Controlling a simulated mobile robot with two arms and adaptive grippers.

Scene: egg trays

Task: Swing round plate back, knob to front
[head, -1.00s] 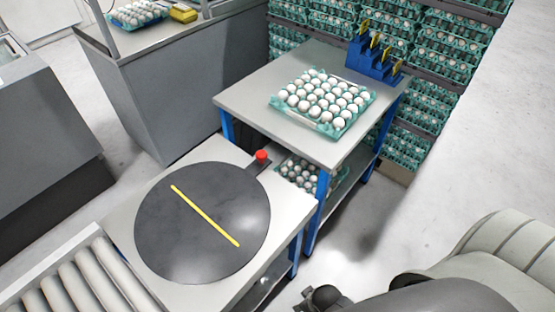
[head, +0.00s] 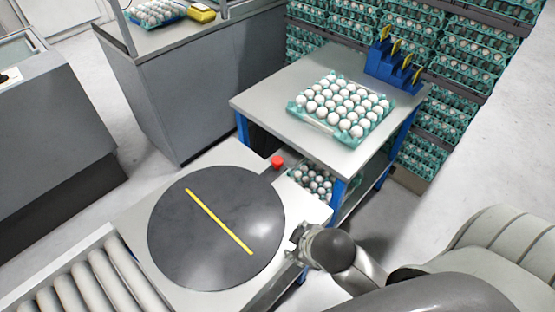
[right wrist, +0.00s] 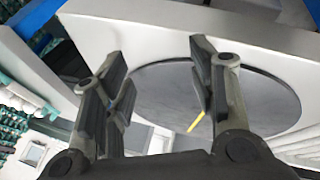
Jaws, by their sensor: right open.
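The round plate (head: 205,245) is a dark grey disc with a yellow stripe (head: 219,221) across it, lying flat on a light table (head: 130,225). A red knob (head: 277,162) stands at the plate's far right edge, on a dark piece beside it. My right gripper (head: 292,240) is just off the plate's right edge in the head view, over the table's side. In the right wrist view its open fingers (right wrist: 160,90) are empty, with the plate (right wrist: 160,95) and part of the stripe behind them. The knob does not show there. My left gripper is not in view.
A roller conveyor (head: 85,285) adjoins the table at lower left. A higher table (head: 255,100) behind carries a tray of eggs (head: 318,123) and a blue stepped holder (head: 385,72). More eggs sit on a shelf below. Stacked egg trays fill the back right.

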